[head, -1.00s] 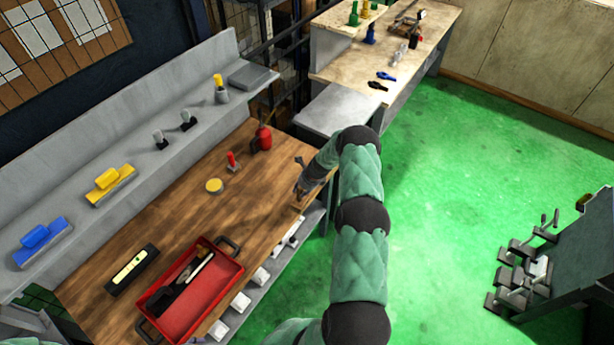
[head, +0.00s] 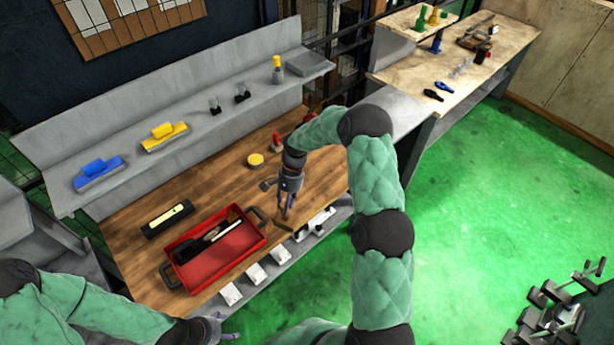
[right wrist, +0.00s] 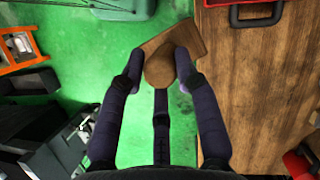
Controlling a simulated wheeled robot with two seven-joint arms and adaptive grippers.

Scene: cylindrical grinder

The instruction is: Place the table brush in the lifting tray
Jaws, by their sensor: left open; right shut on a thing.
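The table brush (right wrist: 172,55), a wooden piece with a rounded knob, is between the fingers of my right gripper (right wrist: 160,75) in the right wrist view. In the head view, my right gripper (head: 286,212) is shut on it near the table's front edge, just right of the tray; the brush (head: 284,225) shows only as a small brown piece. The red lifting tray (head: 240,262) lies on the wooden table, with a dark handle at each end. A dark tool and a white-and-black stick lie inside. My left gripper (head: 222,330) is open at the bottom, in front of the table.
A black level-like box (head: 168,219) lies behind the tray. A yellow disc (head: 255,160) and a small red-topped item (head: 277,142) stand farther back. A grey shelf (head: 130,165) holds blue and yellow blocks. White blocks line a ledge below the table's front edge.

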